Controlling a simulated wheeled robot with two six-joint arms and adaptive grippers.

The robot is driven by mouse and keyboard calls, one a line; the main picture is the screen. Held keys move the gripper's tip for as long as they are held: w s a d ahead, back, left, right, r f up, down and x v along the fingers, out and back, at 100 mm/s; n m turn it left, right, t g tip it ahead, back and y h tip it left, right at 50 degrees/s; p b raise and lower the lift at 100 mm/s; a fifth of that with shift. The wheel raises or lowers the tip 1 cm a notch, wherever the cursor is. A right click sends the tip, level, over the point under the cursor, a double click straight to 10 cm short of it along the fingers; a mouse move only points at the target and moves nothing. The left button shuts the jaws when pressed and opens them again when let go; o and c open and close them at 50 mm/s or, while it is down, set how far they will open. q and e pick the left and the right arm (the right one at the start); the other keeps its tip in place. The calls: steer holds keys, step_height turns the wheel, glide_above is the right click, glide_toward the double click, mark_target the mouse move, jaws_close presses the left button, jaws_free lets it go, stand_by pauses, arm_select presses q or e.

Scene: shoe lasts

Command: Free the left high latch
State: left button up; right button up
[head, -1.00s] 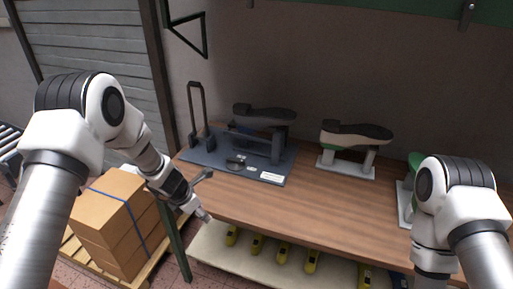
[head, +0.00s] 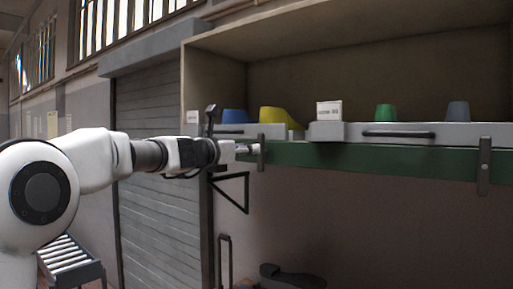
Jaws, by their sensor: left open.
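The left high latch (head: 262,152) is a small grey upright bar on the front edge of the green shelf beam, below the left tray. My left gripper (head: 232,133) is open, with its fingers spread wide. One finger points up and the other reaches right, its tip close beside the latch. I cannot tell whether that tip touches it. The latch is partly hidden by the finger. My right gripper is out of view.
A similar grey latch (head: 484,166) hangs at the right on the green beam (head: 380,156). Grey trays with dark handles (head: 398,133) sit above, holding blue, yellow, green and grey pieces. A green triangular bracket (head: 233,190) is just below my gripper.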

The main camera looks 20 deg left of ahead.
arm_select(q)
steer(key=p+x, duration=0.1)
steer(key=x, duration=0.1)
steer(key=p+x, duration=0.1)
steer(key=x, duration=0.2)
steer(key=shift+w+d+f, duration=0.1)
steer(key=shift+d, duration=0.4)
steer(key=shift+s+a, duration=0.25)
steer(key=shift+a, duration=0.05)
jaws_close()
